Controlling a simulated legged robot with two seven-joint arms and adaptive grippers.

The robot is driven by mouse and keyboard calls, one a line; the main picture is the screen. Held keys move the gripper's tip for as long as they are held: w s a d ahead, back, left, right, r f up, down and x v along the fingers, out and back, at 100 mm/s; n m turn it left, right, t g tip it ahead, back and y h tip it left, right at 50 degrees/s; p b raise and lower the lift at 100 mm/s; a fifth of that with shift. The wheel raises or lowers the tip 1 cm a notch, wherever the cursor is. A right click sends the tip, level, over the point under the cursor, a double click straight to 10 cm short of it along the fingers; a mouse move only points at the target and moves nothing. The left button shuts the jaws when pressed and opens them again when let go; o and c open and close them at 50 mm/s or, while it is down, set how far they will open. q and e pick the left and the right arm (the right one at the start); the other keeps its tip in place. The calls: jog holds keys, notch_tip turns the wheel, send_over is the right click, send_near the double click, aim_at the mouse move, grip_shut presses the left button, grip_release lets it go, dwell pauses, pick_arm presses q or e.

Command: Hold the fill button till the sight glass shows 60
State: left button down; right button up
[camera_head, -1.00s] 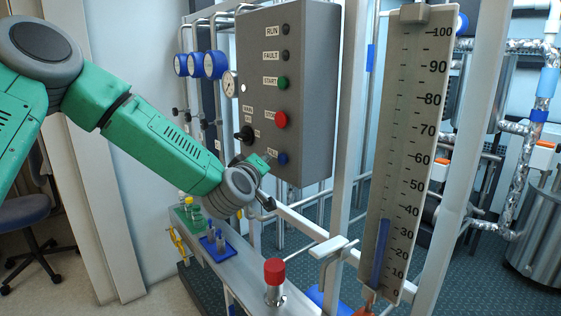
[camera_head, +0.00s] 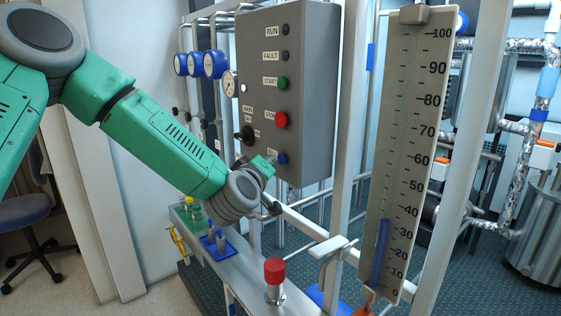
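The grey control box (camera_head: 305,100) carries a green start button (camera_head: 283,83), a red button (camera_head: 281,120) and a blue button (camera_head: 283,158) low on its front. The blue button's label is partly covered by my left gripper (camera_head: 270,163), which is just left of the button. Contact with the button and the finger opening cannot be told. The tall sight glass (camera_head: 405,130) is marked 0 to 100. Its blue column (camera_head: 381,252) stands between the 30 and 40 marks. My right gripper is not in view.
A red-capped fitting (camera_head: 274,272) stands on the metal beam below the box. A blue tray (camera_head: 217,248) with small vessels lies farther along it. A frame post (camera_head: 347,120) rises between box and sight glass. Blue gauges (camera_head: 214,64) are at left.

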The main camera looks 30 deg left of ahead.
pick_arm(q)
jog(key=shift+s+a, duration=0.3)
jog(key=shift+s, duration=0.45)
jog(key=shift+s+a, duration=0.35)
jog(key=shift+s, duration=0.4)
jog(key=shift+s+a, duration=0.3)
jog(key=shift+s, duration=0.45)
jog(key=s+d+f+m+g+h+b, duration=0.2)
jog(key=s+d+f+m, duration=0.15)
jog(key=f, duration=0.65)
jog(key=s+d+f+m+g+h+b, duration=0.1)
jog(key=s+d+f+m+g, duration=0.3)
jog(key=f, duration=0.7)
jog(key=s+d+f+m+g+h+b, duration=0.15)
jog(key=s+f, duration=0.35)
jog(key=f, duration=0.5)
jog(key=s+f+m+g+b, duration=0.2)
jog(key=s+f+g, duration=0.2)
jog(key=s+f, duration=0.5)
jog(key=s+d+f+m+g+b, duration=0.1)
jog(key=s+f+g, duration=0.3)
jog(key=s+f, duration=0.5)
jog(key=s+m+b, duration=0.1)
jog(key=s, duration=0.6)
jog(key=shift+m, duration=0.3)
jog(key=shift+w+d+g, duration=0.1)
jog(key=shift+w+g, duration=0.1)
jog(key=shift+g, duration=0.05)
